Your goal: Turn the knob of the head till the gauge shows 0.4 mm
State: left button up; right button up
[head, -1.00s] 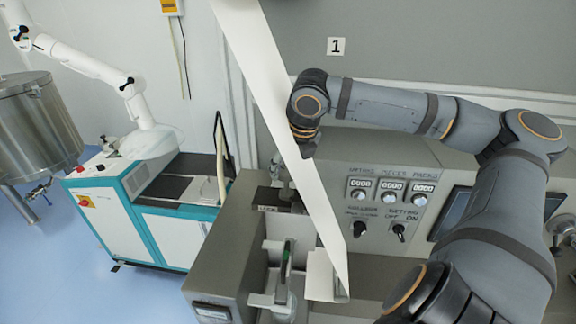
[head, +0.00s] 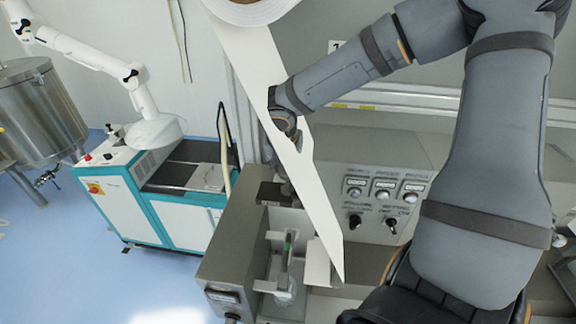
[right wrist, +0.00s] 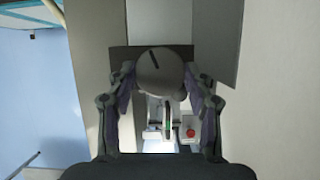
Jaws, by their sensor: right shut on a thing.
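In the right wrist view, a round grey knob (right wrist: 160,70) with a dark pointer line sits between the two fingers of my right gripper (right wrist: 161,84). The fingers press on its left and right sides. The pointer line tilts slightly, its top end to the left. In the head view my right wrist is beside the white web, which partly covers the gripper (head: 282,172) over the head of the machine. The knob cannot be made out there. No gauge reading is legible in either view. My left gripper is not in view.
The white paper web (head: 308,190) runs from a roll (head: 250,10) at the top down past my right wrist. A control panel (head: 375,190) with counters and two switches is to the right. A red button (right wrist: 190,132) shows below the knob. A teal-trimmed cabinet (head: 185,230) stands left.

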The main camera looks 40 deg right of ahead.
jog(key=shift+m+g, duration=0.3)
jog(key=shift+m, duration=0.2)
jog(key=o, duration=0.9)
jog(key=shift+a, duration=0.1)
